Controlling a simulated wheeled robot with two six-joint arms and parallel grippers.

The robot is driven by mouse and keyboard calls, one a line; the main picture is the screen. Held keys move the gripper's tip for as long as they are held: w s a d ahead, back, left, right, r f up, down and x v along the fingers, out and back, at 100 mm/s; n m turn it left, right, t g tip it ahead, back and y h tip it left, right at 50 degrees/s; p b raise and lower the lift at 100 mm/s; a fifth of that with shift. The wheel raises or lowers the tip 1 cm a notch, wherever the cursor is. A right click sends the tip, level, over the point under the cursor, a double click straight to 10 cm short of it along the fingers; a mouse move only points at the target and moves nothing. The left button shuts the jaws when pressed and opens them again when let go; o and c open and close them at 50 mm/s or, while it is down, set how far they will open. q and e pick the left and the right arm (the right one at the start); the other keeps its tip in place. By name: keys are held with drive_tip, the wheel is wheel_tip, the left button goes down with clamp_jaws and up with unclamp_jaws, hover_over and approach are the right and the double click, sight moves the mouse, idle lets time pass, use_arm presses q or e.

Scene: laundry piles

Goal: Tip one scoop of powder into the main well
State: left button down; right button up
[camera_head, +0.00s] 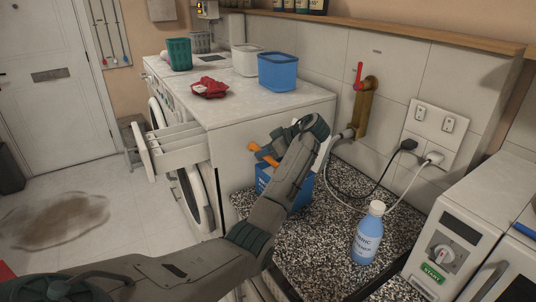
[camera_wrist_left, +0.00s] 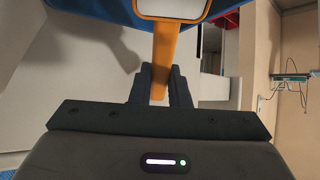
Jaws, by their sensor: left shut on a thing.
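My left gripper (camera_wrist_left: 165,88) is shut on the handle of an orange scoop (camera_wrist_left: 164,50). The scoop's bowl, at the top edge of the left wrist view, shows a pale inside; I cannot tell how full it is. In the head view, the orange scoop (camera_head: 268,158) shows beside my wrist, above a blue box (camera_head: 264,178) on the speckled counter; my forearm hides part of both. The washer's dispenser drawer (camera_head: 178,146) is pulled out to the left, with several compartments; which is the main well I cannot tell. My right gripper is not in view.
A blue bottle (camera_head: 368,234) stands on the speckled counter (camera_head: 332,238), near cables and plugs (camera_head: 407,145). Blue (camera_head: 278,70), white (camera_head: 246,60) and green (camera_head: 179,54) baskets and a red cloth (camera_head: 209,88) are on the machine tops. A brown patch (camera_head: 52,221) marks the floor.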

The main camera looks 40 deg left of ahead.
sight(255, 144)
use_arm(q)
drive_tip(key=shift+a+r+h+p, duration=0.35)
drive_tip(key=shift+a+r+h, duration=0.3)
drive_tip(key=shift+r+h, duration=0.2)
drive_tip(key=shift+a+r+p, duration=0.1)
drive_tip(key=shift+r+p, duration=0.1)
drive_tip(key=shift+p, duration=0.15)
drive_tip(key=r+h+p, duration=0.1)
drive_tip(key=p, duration=0.2)
drive_tip(key=h+p, duration=0.1)
drive_tip(key=p, duration=0.1)
drive_tip(key=shift+s+a+r+t+h+p, duration=0.15)
drive_tip(key=shift+a+r+t+h+p, duration=0.1)
drive_tip(key=shift+a+r+t+p, duration=0.15)
drive_tip(key=shift+h+p, duration=0.3)
drive_tip(key=shift+p, duration=0.2)
